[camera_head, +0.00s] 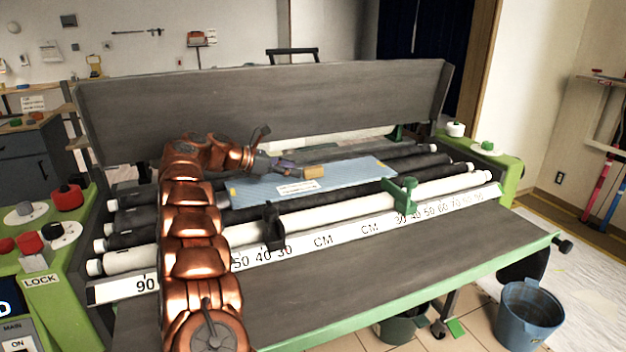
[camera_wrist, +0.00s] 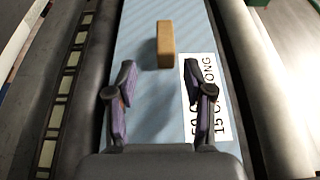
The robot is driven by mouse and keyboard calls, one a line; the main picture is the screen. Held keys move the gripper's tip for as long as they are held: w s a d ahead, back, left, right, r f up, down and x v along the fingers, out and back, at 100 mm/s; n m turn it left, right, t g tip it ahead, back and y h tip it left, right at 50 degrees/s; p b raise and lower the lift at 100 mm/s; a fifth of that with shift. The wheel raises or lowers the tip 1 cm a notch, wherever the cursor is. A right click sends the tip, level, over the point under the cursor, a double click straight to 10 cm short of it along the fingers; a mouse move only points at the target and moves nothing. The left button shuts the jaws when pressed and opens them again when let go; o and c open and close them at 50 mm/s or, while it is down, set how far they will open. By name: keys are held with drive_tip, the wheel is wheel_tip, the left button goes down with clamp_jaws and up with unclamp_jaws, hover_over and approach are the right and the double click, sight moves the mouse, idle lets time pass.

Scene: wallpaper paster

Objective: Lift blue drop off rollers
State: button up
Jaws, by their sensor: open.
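The blue drop (camera_head: 345,174) is a long light-blue strip with a white printed label, lying across the rollers of the paster. In the wrist view the blue drop (camera_wrist: 140,90) runs lengthwise under my gripper. A small tan block (camera_head: 313,172) sits on the strip and shows in the wrist view (camera_wrist: 165,44) just beyond the fingertips. My gripper (camera_head: 286,169) is over the strip, and in the wrist view (camera_wrist: 162,95) its two fingers are apart with nothing between them. I cannot tell whether the fingertips touch the strip.
Black and white rollers (camera_head: 440,178) lie around the strip. A green clamp (camera_head: 401,194) and a black bracket (camera_head: 273,226) stand by the front ruler bar (camera_head: 330,239). The raised grey cover (camera_head: 260,105) stands behind. The front grey shelf (camera_head: 400,270) is bare.

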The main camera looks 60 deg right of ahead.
sight(306, 169)
drive_tip(key=shift+s+x, duration=0.2)
drive_tip(key=shift+x, duration=1.05)
drive_tip(key=shift+s+x, duration=0.2)
drive_tip(key=shift+x, duration=1)
drive_tip(key=shift+a+r, duration=0.15)
clamp_jaws()
